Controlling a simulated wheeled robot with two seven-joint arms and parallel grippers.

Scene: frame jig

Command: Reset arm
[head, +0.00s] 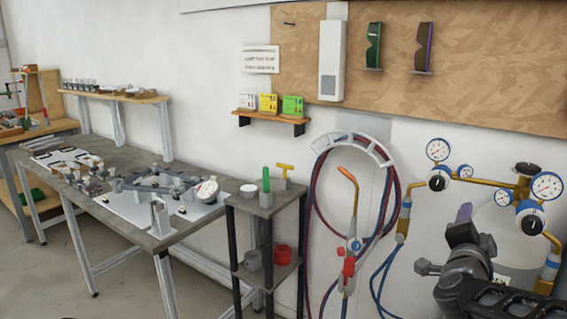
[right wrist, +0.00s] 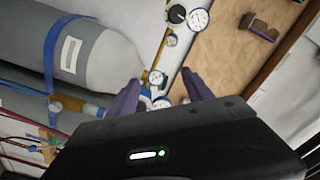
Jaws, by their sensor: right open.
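My right gripper (head: 464,213) is at the lower right of the head view, in front of the grey gas cylinder and beside the gauges. Its arm comes up from the bottom right corner. In the right wrist view the two dark purple fingers (right wrist: 162,78) stand apart with nothing between them but the background. The frame jig (head: 160,185) lies on the grey workbench (head: 110,158) at the left, well away from the gripper. My left gripper is not in view.
The gas cylinder (right wrist: 95,50) and gauges (head: 547,186) are close behind my right gripper in the picture. A torch (head: 349,262) and hoses (head: 313,190) hang on the wall. A small stand (head: 290,197) holds several items. Floor at the lower left is clear.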

